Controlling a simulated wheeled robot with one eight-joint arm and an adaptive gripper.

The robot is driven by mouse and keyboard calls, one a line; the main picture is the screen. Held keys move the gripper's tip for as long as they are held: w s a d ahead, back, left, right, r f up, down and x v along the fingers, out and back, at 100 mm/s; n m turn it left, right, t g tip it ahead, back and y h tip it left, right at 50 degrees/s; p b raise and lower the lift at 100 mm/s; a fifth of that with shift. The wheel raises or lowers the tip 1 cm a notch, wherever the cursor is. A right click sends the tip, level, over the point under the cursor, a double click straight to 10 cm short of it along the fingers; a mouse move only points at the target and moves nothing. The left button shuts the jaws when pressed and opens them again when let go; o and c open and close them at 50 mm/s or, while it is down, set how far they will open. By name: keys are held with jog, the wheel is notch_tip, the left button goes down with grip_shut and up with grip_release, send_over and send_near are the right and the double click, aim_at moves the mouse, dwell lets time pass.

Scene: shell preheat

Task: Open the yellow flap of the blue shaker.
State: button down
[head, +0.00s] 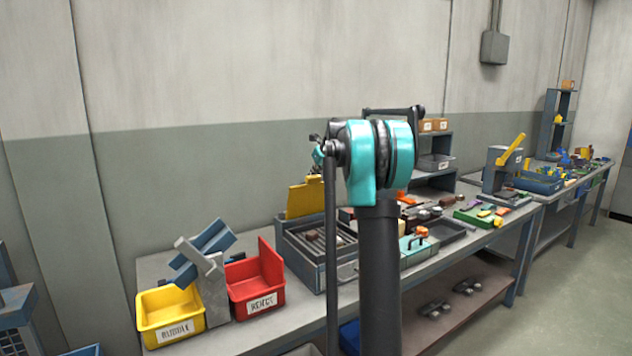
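A blue-grey box (303,258) with a slatted top stands on the bench left of my arm. A yellow panel (305,198) stands upright at its back edge. This box best matches the blue shaker, but I cannot be sure. My arm hides its right side. My gripper is mostly hidden behind my arm; a small dark and teal part (318,150) that may belong to it shows above the yellow panel. I cannot see its fingers or whether it touches anything.
Left on the bench are a yellow bin (170,318), a red bin (256,290) and a grey stand with blue chutes (203,262). Right of my arm lie several parts, a green tray (480,216) and a grey machine with a yellow lever (503,165). Floor is clear at right.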

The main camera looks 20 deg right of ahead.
jog(key=shift+w+a+f, duration=0.1)
jog(key=shift+w+a, duration=0.1)
jog(key=shift+w, duration=0.4)
jog(key=shift+w+a+f, duration=0.1)
jog(key=shift+w+a, duration=0.1)
jog(key=shift+w, duration=0.45)
jog(key=shift+w+a+f, duration=0.1)
jog(key=shift+w+a, duration=0.1)
jog(key=shift+w, duration=0.4)
jog(key=shift+r, duration=0.1)
